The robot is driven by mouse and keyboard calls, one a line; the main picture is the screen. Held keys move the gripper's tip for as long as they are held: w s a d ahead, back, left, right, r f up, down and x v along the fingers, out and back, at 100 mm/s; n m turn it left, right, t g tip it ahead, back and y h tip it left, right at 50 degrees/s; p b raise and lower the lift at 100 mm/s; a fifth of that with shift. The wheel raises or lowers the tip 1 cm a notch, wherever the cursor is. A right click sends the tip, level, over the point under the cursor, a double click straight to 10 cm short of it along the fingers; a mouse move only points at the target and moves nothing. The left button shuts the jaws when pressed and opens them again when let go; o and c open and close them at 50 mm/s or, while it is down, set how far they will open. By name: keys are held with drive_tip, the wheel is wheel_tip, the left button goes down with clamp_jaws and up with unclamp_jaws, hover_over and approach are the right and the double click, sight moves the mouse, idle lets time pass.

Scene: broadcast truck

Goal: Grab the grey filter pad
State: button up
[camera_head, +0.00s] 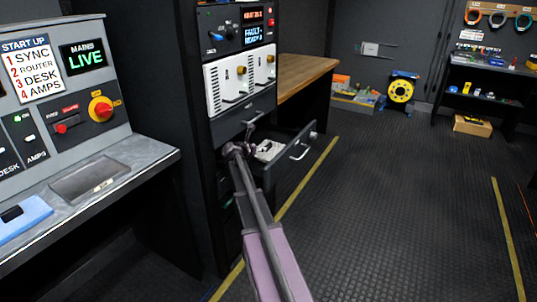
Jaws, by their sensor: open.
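An open drawer (287,170) stands out from the equipment rack, with a silver handle on its front. A pale grey item (270,154) lies inside it; it looks like the filter pad, but it is small and partly hidden. My arm reaches up from the bottom of the view to the drawer's left side. My gripper (262,147) is small and dark at the drawer opening, close to the pale item. It is open. I cannot tell whether its fingers touch the item.
The rack (240,85) with white vented panels rises right above the drawer. A control desk (95,180) stands at the left, with a blue item (22,219) on it. A wooden worktop (303,73) is behind the drawer. The floor at the right is clear.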

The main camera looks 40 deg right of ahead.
sight(266, 146)
drive_tip(key=shift+b+x, duration=0.65)
drive_tip(key=shift+x, duration=1.6)
drive_tip(key=shift+b+x, duration=0.9)
drive_tip(key=shift+x, duration=1.7)
drive_tip(key=shift+s, duration=0.1)
clamp_jaws()
